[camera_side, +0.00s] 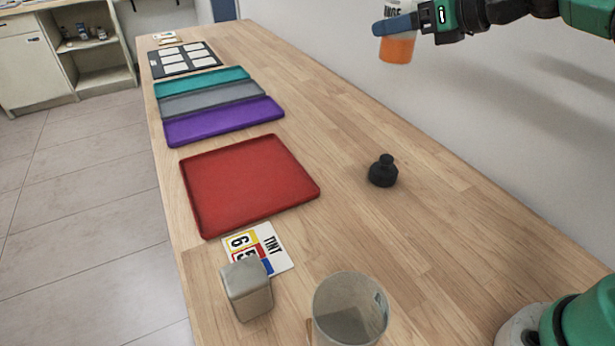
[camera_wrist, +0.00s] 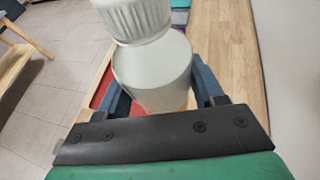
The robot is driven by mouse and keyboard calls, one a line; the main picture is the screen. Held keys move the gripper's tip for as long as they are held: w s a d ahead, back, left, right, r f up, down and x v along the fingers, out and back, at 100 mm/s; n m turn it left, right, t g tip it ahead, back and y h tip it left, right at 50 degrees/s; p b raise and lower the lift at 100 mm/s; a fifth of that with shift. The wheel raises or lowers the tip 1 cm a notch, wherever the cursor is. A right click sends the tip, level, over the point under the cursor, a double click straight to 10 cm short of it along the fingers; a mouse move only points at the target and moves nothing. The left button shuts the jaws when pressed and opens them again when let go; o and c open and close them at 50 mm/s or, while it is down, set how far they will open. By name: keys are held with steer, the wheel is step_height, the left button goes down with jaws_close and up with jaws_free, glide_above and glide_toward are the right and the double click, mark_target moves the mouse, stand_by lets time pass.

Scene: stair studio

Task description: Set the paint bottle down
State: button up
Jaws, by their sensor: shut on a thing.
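The paint bottle (camera_side: 397,48) is held in the air over the far right part of the bench in the side view, its lower part orange and its top cut off by the frame. My gripper (camera_side: 396,26) is shut on it, with a blue finger across its side. In the wrist view the bottle (camera_wrist: 153,70) shows a pale body and a ribbed white cap between the blue fingers of my gripper (camera_wrist: 160,92). The bottle is clear of the wooden bench (camera_side: 330,120).
A red tray (camera_side: 245,183), a purple tray (camera_side: 225,121), grey and teal trays, a black knobbed object (camera_side: 383,171), a clear beaker (camera_side: 350,308), a grey block (camera_side: 246,288) and a tint card (camera_side: 272,244) are on the bench. Bare wood lies right of the trays. A wall runs along the right.

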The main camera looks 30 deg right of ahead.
steer(key=s+a+f+n+g+y, duration=0.3)
steer(key=a+f+n+g+y, duration=0.2)
steer(key=a+f+n+g, duration=0.15)
steer(key=s+a+f+n+g+y, duration=0.3)
steer(key=a+f+n+g+y, duration=0.15)
steer(key=a+f+n, duration=0.2)
steer(key=shift+s+a+f+n+g+h, duration=0.25)
steer(key=shift+s+f+n+g, duration=1.05)
steer(key=shift+f, duration=0.45)
steer(key=shift+s+a+f+n+g+h, duration=0.25)
steer(key=shift+s+f+n+g, duration=0.8)
steer(key=shift+f+g, duration=0.6)
steer(key=shift+s+a+f+n+g+h, duration=0.15)
steer(key=shift+s+a+f+n+g, duration=0.1)
steer(key=shift+s+f+n+g, duration=1.3)
steer(key=shift+w+f+m+t, duration=0.35)
steer(key=shift+m+t, duration=0.05)
steer(key=o, duration=1.4)
steer(key=shift+o, duration=0.2)
